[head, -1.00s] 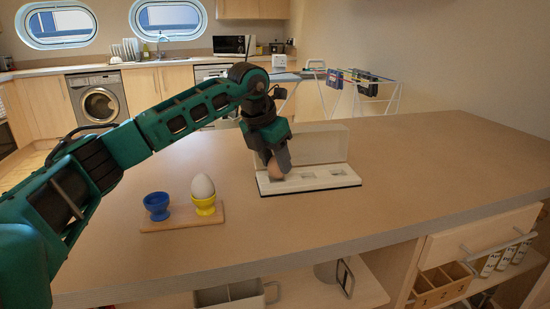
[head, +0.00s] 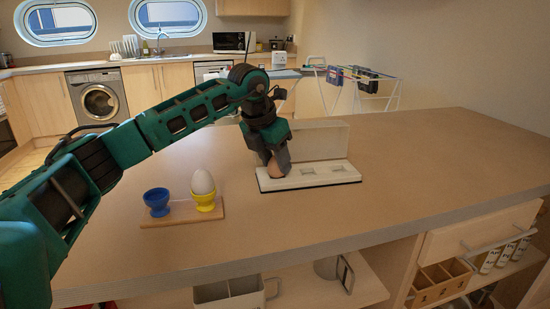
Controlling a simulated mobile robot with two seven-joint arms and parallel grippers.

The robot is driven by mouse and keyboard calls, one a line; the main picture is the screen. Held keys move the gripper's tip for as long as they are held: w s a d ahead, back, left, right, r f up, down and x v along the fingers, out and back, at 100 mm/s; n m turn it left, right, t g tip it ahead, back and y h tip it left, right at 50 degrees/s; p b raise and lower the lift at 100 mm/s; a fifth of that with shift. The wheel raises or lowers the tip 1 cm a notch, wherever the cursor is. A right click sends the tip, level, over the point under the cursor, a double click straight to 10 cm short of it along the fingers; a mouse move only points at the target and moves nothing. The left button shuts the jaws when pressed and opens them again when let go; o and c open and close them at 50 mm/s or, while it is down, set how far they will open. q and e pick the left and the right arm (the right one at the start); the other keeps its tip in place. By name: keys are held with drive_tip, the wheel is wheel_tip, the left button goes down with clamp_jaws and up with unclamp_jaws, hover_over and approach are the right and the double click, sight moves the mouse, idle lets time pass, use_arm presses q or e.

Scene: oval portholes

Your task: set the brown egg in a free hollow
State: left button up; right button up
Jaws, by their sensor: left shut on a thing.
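My left gripper (head: 273,160) is shut on the brown egg (head: 279,165) at the left end of the white egg holder (head: 325,181). The egg shows low between the fingers, at the holder's left part; whether it touches the holder I cannot tell. Two square hollows (head: 308,171) show empty in the middle and right of the holder. The holder's raised white lid (head: 320,141) stands behind. My right gripper is not in view.
A wooden board (head: 182,219) to the left bears an empty blue egg cup (head: 157,201) and a yellow egg cup (head: 205,203) with a white egg (head: 202,182). The counter (head: 430,180) right of the holder is clear.

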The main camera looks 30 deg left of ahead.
use_arm(q)
drive_tip(key=shift+f, duration=0.1)
drive_tip(key=o, duration=0.8)
drive_tip(key=shift+c, duration=0.2)
drive_tip(key=shift+o, duration=0.3)
drive_tip(key=o, duration=0.3)
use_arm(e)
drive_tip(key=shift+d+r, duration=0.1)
use_arm(q)
wheel_tip(320, 180, up, 5)
drive_tip(key=p, duration=0.5)
drive_tip(key=shift+r, duration=0.2)
drive_tip(key=shift+r+p, duration=0.7)
drive_tip(key=shift+r, duration=0.1)
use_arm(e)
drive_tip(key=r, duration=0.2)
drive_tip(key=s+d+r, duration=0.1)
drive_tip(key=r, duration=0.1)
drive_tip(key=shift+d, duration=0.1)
